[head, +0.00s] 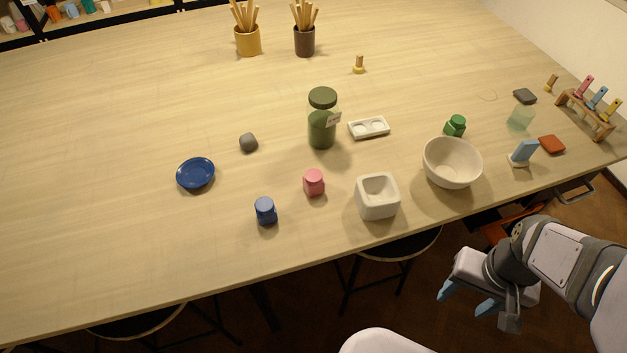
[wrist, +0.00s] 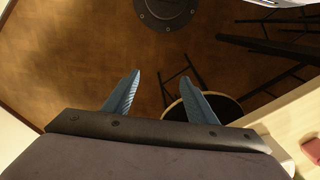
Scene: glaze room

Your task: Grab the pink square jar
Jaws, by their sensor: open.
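The pink square jar (head: 314,183) stands upright on the table in the head view, between a dark blue jar and a white square pot. In the wrist view a pink shape (wrist: 312,151) at the right edge appears to be the same jar, cut off by the frame. My gripper (head: 465,302) is open and empty, off the table's front edge at the lower right, well to the right of the jar. In the wrist view its two blue fingers (wrist: 160,92) stand apart over the floor.
A blue jar (head: 265,211) stands left of the pink jar, and a white square pot (head: 378,207) stands to its right. A white bowl (head: 452,172) and a tall green jar (head: 322,131) are nearby. Stools (head: 400,247) stand under the front edge.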

